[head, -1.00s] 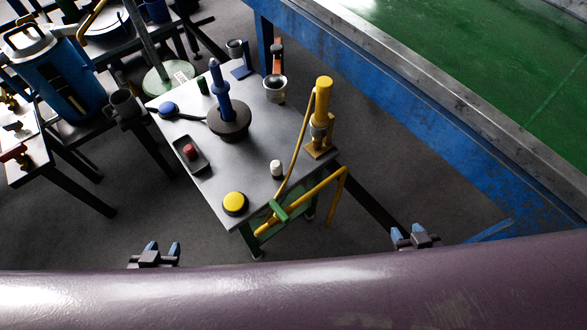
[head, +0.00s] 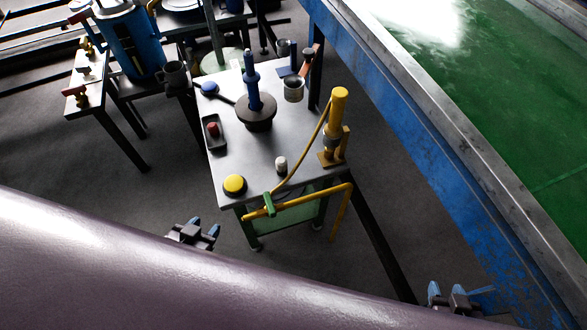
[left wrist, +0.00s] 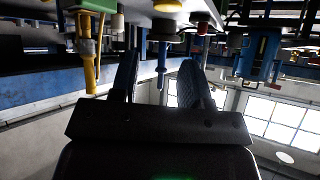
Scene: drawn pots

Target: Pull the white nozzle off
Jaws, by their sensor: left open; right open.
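A small white piece with a dark base (head: 281,164), which looks like the white nozzle, stands upright near the table's front edge. It is small, and I cannot tell what it is fixed to. In the left wrist view, a small pale piece (left wrist: 117,21) under the inverted table may be the same one. My left gripper (head: 204,226) is open and empty, in front of the table and left of the piece; its dark fingers (left wrist: 158,76) also show in the left wrist view. My right gripper (head: 456,291) is open and empty, far to the lower right. Neither touches anything.
The grey table (head: 235,150) bears a yellow button (head: 235,185), a yellow tool with hose (head: 337,115), a blue post on a dark disc (head: 253,85) and a red knob in a tray (head: 213,129). A yellow pipe (head: 310,198) crosses its front. A blue-sided green bench (head: 440,165) stands right.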

